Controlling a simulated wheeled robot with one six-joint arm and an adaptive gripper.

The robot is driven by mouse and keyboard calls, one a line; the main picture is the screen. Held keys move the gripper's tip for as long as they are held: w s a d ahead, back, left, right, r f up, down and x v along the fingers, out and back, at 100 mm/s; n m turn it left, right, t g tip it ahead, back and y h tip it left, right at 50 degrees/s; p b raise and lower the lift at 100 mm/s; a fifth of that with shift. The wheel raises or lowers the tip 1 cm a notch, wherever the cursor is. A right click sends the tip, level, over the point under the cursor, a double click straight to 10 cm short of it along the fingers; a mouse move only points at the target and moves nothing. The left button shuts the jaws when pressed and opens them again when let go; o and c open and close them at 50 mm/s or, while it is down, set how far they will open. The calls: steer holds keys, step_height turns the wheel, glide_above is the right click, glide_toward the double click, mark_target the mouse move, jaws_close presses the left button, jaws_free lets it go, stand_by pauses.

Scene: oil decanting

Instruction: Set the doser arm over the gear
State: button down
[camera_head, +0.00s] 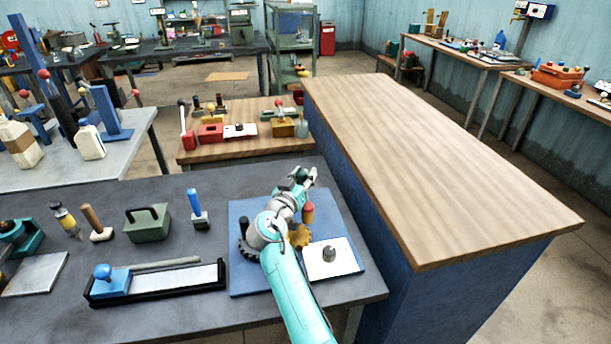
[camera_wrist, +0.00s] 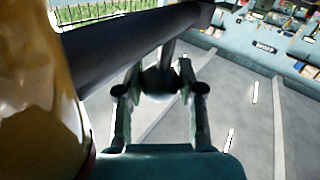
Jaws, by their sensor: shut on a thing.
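My gripper (camera_head: 302,176) is above the far part of the blue base plate (camera_head: 240,282). In the wrist view, my gripper (camera_wrist: 160,75) has its fingers around a dark round knob (camera_wrist: 160,84). A thick dark bar (camera_wrist: 115,47), apparently the doser arm, crosses above the fingers. A glossy amber vessel (camera_wrist: 35,95) fills the left edge. In the head view, the doser's red and yellow body (camera_head: 308,214) stands just right of my wrist. A brass gear (camera_head: 300,237) shows below it, partly hidden by my arm. Whether the doser is directly over the gear cannot be told.
A dark toothed wheel (camera_head: 247,253) and a white plate with a dark knob (camera_head: 345,268) share the base. A tall wood-topped counter (camera_head: 440,170) stands close to the right. A sharpening stone (camera_head: 175,280) and several tools lie left on the grey table (camera_head: 200,325).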

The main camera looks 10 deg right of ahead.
steer(key=shift+a, duration=0.1)
stand_by(0.3)
steer(key=c, duration=0.7)
jaws_free()
steer(key=shift+r, duration=0.1)
step_height(320, 180, up, 10)
steer(key=shift+f, duration=0.15)
